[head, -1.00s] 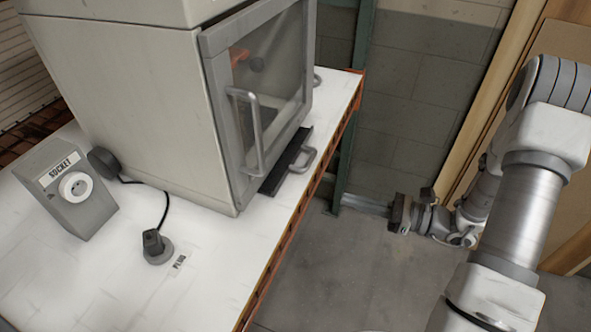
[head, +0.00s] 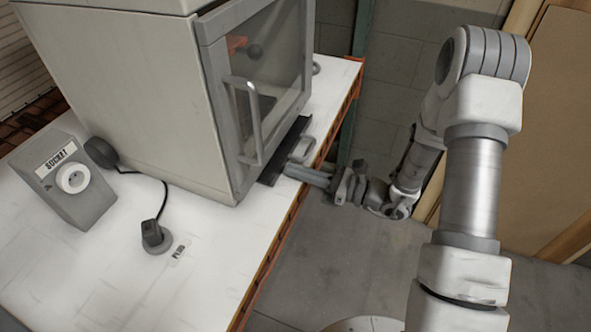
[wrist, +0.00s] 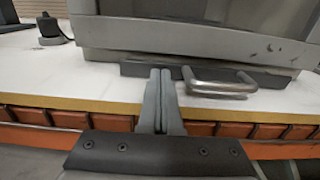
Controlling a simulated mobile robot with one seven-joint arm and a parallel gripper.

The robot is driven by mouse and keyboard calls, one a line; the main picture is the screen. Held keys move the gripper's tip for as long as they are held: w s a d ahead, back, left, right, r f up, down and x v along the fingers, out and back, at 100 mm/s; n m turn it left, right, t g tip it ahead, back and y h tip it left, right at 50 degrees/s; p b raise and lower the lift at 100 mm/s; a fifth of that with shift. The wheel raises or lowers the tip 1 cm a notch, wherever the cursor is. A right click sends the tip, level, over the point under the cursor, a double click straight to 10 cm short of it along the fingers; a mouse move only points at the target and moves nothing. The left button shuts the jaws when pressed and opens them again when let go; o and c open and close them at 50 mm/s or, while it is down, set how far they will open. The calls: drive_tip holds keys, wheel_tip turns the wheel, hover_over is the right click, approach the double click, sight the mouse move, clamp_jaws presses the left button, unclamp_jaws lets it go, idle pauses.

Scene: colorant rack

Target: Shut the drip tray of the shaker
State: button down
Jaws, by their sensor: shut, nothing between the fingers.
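The shaker (head: 140,95) is a large pale box with a glass-windowed door (head: 262,95) and a vertical door handle. Its dark drip tray (head: 272,172) juts out from under the door, with a curved metal handle (head: 304,149); in the wrist view the tray (wrist: 140,69) shows as a dark strip with its handle (wrist: 218,88). My gripper (head: 290,170) is shut and empty, level with the tray front. In the wrist view its fingertips (wrist: 160,72) lie just left of the tray handle, at the tray's front face; whether they touch it I cannot tell.
The white bench top (head: 220,255) has an orange edge (head: 285,235) below my gripper. A grey socket box (head: 75,180) and a black plug (head: 153,236) with its cord stand at the left. The floor (head: 370,260) right of the bench is open.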

sight(283, 168)
drive_tip(key=shift+w+a, duration=0.15)
drive_tip(key=shift+a, duration=0.15)
drive_tip(key=shift+x, duration=1.3)
drive_tip(key=shift+d, duration=0.1)
